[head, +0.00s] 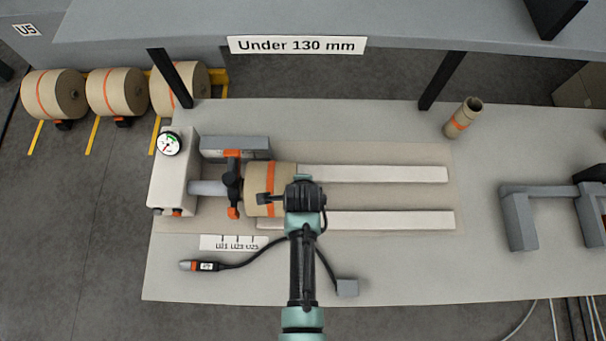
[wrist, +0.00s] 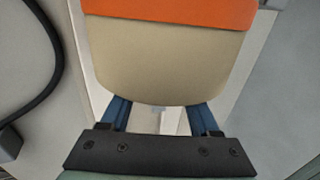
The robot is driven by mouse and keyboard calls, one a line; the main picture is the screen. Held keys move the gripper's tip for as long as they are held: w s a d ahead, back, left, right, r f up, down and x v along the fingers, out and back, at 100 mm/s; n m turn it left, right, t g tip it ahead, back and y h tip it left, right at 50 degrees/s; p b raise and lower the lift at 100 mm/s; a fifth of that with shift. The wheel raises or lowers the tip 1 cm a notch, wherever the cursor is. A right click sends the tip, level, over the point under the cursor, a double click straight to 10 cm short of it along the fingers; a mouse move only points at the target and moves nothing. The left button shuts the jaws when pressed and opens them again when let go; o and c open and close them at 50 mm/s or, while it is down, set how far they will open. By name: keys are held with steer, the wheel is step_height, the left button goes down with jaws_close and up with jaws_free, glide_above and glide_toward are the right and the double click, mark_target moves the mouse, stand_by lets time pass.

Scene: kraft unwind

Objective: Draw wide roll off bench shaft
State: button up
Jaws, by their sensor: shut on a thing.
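The wide kraft roll (head: 258,190) with an orange band sits at the end of the grey bench shaft (head: 207,188), close to the black clamp with orange ends (head: 233,184). The shaft projects from a pale block with a gauge (head: 170,143). My gripper (head: 300,190) is at the roll's right end. In the wrist view the tan roll (wrist: 165,60) fills the upper middle, and my gripper's blue fingers (wrist: 158,115) are shut on it. The fingertips are hidden beneath the roll, and my arm hides its right end in the head view.
Two white rails (head: 385,174) run right from the roll on the bench (head: 400,270). A grey stand (head: 520,215) is far right. A cabled handheld tool (head: 200,265) lies in front. More rolls (head: 118,92) are back left.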

jaws_close()
steer(key=shift+d, duration=0.1)
steer(key=shift+d, duration=4.95)
steer(key=o, duration=1.1)
jaws_free()
steer(key=shift+o, duration=0.2)
steer(key=shift+r, duration=0.1)
steer(key=b+v, duration=0.1)
steer(key=v, duration=1.2)
